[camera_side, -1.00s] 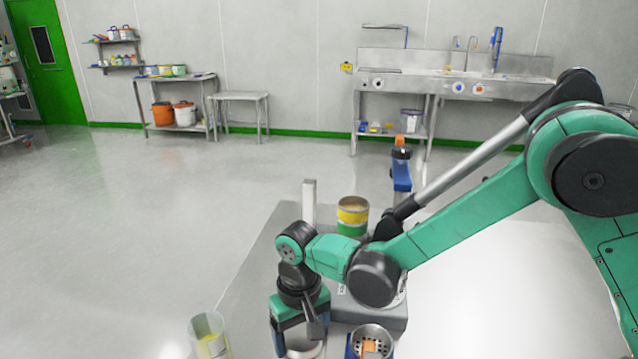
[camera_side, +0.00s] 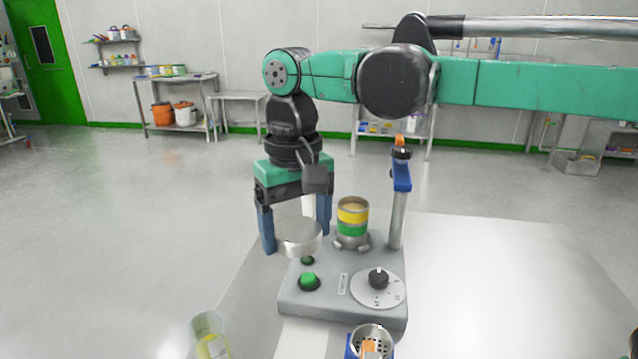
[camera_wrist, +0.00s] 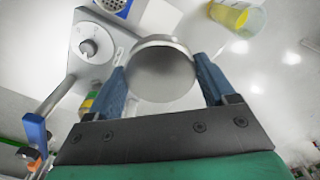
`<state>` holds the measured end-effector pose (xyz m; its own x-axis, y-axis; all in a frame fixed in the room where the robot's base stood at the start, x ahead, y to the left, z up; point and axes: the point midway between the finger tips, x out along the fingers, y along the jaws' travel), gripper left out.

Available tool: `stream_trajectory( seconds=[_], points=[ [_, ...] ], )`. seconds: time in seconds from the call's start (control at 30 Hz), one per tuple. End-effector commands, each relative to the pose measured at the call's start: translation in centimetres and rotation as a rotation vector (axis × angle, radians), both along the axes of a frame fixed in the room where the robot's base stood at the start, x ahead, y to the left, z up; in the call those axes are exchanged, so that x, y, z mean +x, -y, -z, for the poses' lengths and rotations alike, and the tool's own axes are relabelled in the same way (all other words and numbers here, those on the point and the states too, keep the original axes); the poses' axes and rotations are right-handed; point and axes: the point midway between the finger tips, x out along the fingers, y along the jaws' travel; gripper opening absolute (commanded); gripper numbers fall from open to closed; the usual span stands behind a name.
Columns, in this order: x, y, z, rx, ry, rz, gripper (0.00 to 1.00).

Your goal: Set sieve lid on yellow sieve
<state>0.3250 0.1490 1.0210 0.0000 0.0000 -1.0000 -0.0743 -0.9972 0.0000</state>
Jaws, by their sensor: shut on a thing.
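My gripper (camera_side: 296,232) is shut on the sieve lid (camera_side: 298,238), a round grey metal disc, and holds it in the air above the front left of the shaker base. In the wrist view the lid (camera_wrist: 162,70) sits between the two blue fingers. The yellow sieve (camera_side: 352,212) is stacked on a green sieve (camera_side: 351,228) on the shaker, just right of and behind the lid. Its top looks uncovered. In the wrist view a small part of the yellow sieve (camera_wrist: 88,101) shows left of the left finger.
The shaker base (camera_side: 330,302) carries a green button (camera_side: 309,281) and a dial (camera_side: 378,287). A post with a blue clamp arm (camera_side: 401,174) rises right of the sieves. A beaker of yellow material (camera_side: 210,337) and a perforated metal cup (camera_side: 372,340) stand in front.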

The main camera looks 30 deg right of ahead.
Motion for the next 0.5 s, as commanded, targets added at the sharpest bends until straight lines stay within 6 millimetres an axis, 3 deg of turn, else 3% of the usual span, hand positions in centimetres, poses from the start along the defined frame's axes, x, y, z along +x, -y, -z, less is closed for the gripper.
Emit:
stream_trajectory(
  seconds=[0.13,0.23,0.4,0.5],
  points=[
    [1.2,0.9,-1.0,0.0,0.0,0.005,0.21],
    [3.6,2.9,-1.3,0.0,0.001,0.01,0.21],
    [8.5,8.8,-1.2,-0.001,0.001,0.013,0.21],
    [10.5,12.7,-0.8,-0.002,0.001,0.01,0.21]
  ],
)
